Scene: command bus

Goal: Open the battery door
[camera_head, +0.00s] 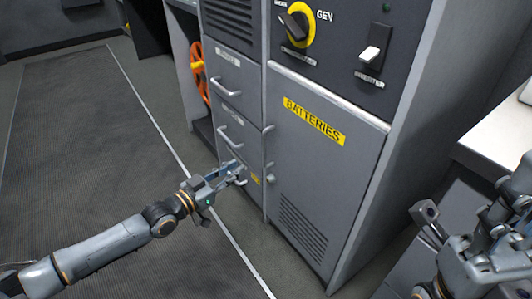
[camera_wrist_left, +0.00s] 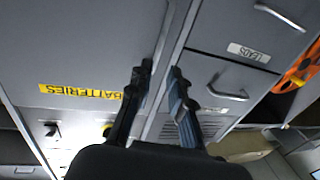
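The battery door (camera_head: 322,165) is a tall grey panel with a yellow BATTERIES label and louvre slots low down. It looks shut, flush with the cabinet front. Small light handle fittings (camera_head: 270,178) show on its left edge. My left gripper (camera_head: 240,171) is in front of the cabinet, just left of that edge, over the lower drawers. In the left wrist view the picture is inverted; its two fingers (camera_wrist_left: 161,70) are apart with nothing seen between them, and the door (camera_wrist_left: 75,60) lies to the left. My right gripper (camera_head: 428,250) is at the lower right, fingers apart and empty, away from the door.
Drawers with bar handles (camera_head: 230,138) stand left of the door. Above it is a panel with a rotary GEN switch (camera_head: 297,24) and an inverter switch (camera_head: 375,42). An orange wheel (camera_head: 199,72) is further left. A white-topped counter (camera_head: 498,135) stands at right. The floor at left is clear.

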